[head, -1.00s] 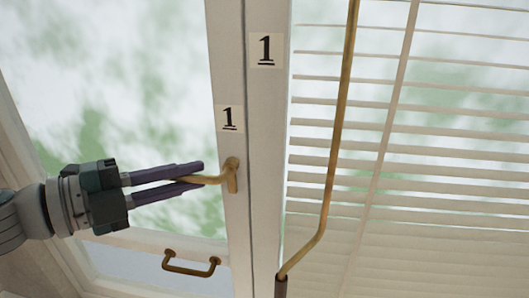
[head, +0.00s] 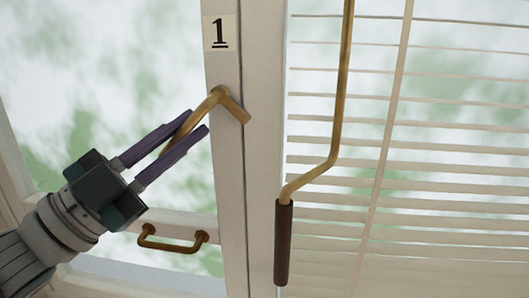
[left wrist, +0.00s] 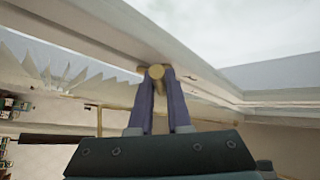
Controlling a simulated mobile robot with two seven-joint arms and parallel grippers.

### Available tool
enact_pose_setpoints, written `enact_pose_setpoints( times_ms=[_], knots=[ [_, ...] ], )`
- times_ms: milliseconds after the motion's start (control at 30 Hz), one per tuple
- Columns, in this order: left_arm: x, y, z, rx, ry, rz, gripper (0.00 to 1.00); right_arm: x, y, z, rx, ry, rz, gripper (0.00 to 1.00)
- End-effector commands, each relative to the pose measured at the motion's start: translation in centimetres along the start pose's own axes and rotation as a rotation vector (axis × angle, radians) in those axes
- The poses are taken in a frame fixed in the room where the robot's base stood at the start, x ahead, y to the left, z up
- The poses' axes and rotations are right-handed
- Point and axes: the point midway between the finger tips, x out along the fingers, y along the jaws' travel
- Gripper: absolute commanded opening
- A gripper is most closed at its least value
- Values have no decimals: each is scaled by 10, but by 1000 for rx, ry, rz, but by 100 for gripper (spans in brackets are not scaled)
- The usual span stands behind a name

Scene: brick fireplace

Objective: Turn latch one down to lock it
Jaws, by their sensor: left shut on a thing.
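Latch one (head: 217,95) is a brass handle on the white window frame, below a label with a 1 (head: 220,33). Its arm slants down and to the left from the pivot. My left gripper (head: 198,121) is shut on the latch arm, with one purple finger on each side of it. In the left wrist view the latch's round brass end (left wrist: 157,71) shows between the two fingertips. My right gripper is not in view.
A brass crank rod with a dark brown grip (head: 283,240) hangs right of the frame, before the white blinds (head: 450,180). A brass pull handle (head: 172,246) sits on the lower window rail, below my left gripper.

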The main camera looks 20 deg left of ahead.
Motion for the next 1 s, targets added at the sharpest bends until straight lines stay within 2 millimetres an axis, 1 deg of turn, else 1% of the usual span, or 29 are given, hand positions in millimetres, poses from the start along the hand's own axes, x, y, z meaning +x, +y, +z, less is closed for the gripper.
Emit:
enact_pose_setpoints(
  times_ms=[33, 400, 700, 1000],
  knots=[
    [-3, 9, 6, -34, 8, -34, 0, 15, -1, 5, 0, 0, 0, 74],
    [4, 26, 4, -277, 75, -275, 0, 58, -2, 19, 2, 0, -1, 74],
    [9, 34, 1, -435, 118, -432, 0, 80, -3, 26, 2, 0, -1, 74],
    [12, 35, -1, -522, 142, -518, 0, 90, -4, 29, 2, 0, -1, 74]
  ],
)
